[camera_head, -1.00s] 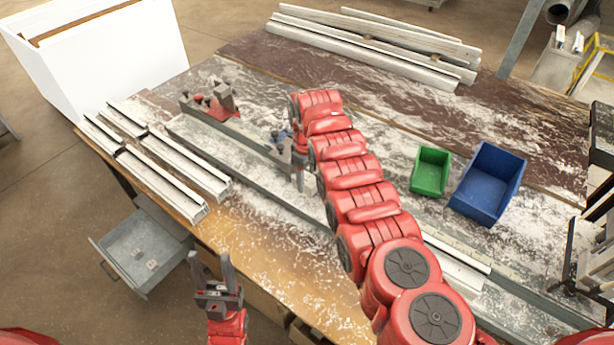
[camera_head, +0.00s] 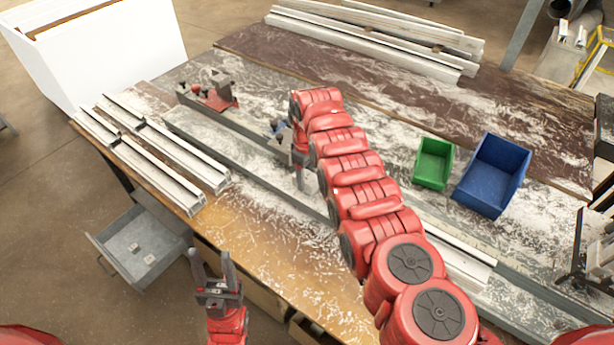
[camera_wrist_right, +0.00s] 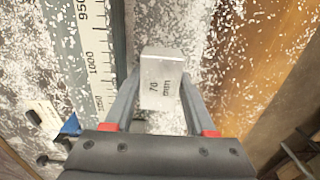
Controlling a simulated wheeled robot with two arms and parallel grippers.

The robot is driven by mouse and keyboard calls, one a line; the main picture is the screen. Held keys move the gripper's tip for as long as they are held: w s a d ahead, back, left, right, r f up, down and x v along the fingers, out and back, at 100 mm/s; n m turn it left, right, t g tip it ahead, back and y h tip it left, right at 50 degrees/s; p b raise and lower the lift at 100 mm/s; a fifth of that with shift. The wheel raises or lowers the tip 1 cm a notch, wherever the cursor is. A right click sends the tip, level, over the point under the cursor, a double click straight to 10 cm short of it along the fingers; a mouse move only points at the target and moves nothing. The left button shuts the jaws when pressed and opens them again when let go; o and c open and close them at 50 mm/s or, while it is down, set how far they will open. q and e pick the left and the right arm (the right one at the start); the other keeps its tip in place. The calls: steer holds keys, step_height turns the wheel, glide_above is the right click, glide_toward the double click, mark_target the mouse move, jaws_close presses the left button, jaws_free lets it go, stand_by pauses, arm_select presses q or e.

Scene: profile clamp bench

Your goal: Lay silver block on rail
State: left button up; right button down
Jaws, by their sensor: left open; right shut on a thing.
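My right gripper (camera_wrist_right: 160,105) is shut on the silver block (camera_wrist_right: 161,80), which reads "70 mm" in the right wrist view. The block is held above the bench, beside a scale-marked strip (camera_wrist_right: 85,45); I cannot tell its height. In the head view the right gripper (camera_head: 299,182) points down over the long grey rail (camera_head: 230,150), and the block cannot be made out there. The rail runs diagonally along the bench and is partly hidden by my right arm. My left gripper (camera_head: 212,262) is open and empty in front of the bench edge.
A red clamp stop (camera_head: 218,98) stands at the rail's far left end. White profiles (camera_head: 165,160) lie at the left. A green bin (camera_head: 433,164) and a blue bin (camera_head: 491,176) stand at the right. More profiles (camera_head: 375,40) lie at the back. Shavings cover the bench.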

steer(key=shift+f, duration=0.15)
steer(key=shift+c, duration=0.7)
jaws_free()
